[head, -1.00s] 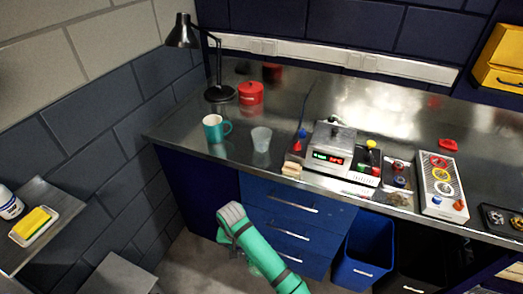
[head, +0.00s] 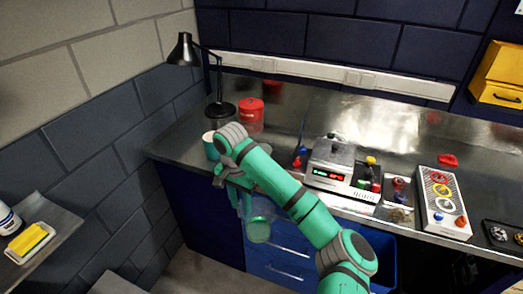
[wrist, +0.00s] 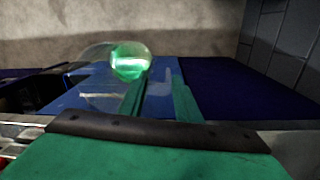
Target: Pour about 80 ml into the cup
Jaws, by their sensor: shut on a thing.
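A teal mug (head: 210,146) stands near the left end of the steel bench, partly hidden by my arm. My gripper (head: 243,203) is in front of the bench's front edge, near the mug, shut on a clear vessel (head: 259,222). The clear vessel also shows in the wrist view (wrist: 102,58), beyond the gripper fingers (wrist: 158,98). Green shows in or through it; I cannot tell whether that is liquid. Its tilt is unclear. The bench spot right of the mug is hidden behind my arm.
A black lamp (head: 220,108) and a red tin (head: 250,116) stand behind the mug. Blue drawers (head: 280,268) are below.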

